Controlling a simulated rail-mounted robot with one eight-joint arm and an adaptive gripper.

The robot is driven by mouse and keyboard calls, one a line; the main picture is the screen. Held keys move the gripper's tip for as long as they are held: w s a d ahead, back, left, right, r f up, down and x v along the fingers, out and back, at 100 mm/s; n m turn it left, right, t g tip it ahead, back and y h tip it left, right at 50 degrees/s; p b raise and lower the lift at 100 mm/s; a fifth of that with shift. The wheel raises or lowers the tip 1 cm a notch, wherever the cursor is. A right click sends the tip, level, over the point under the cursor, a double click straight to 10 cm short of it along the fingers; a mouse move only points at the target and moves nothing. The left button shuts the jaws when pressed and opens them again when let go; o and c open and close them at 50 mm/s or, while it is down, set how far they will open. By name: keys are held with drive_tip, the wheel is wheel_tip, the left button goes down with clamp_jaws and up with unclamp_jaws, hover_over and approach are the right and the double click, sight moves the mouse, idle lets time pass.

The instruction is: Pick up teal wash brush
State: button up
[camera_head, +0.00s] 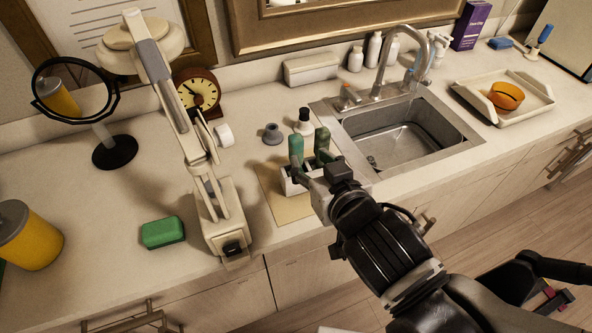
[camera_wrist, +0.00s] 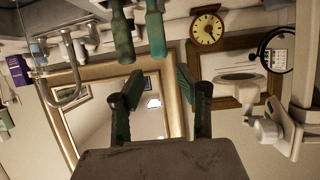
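A teal upright handle (camera_head: 296,148), which looks like the teal wash brush, stands in a small white holder (camera_head: 290,184). A darker green upright handle (camera_head: 322,139) stands to its right. Both hang into the top of the inverted wrist view, the teal one (camera_wrist: 155,30) on the right and the darker one (camera_wrist: 122,35) on the left. My gripper (camera_head: 313,174) is at the holder and hides part of it. In the wrist view, its two fingers (camera_wrist: 157,75) are spread with nothing between them. The brushes' lower ends are hidden.
The holder stands on a tan mat (camera_head: 270,198). A white lamp-like arm (camera_head: 180,120) and green soap block (camera_head: 162,233) are left. Counter front-left is fairly clear.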

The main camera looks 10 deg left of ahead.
sight(298, 143)
drive_tip(key=shift+b+x, duration=1.05)
drive_tip(key=shift+x, duration=4.25)
drive_tip(key=shift+r, duration=0.15)
clamp_jaws()
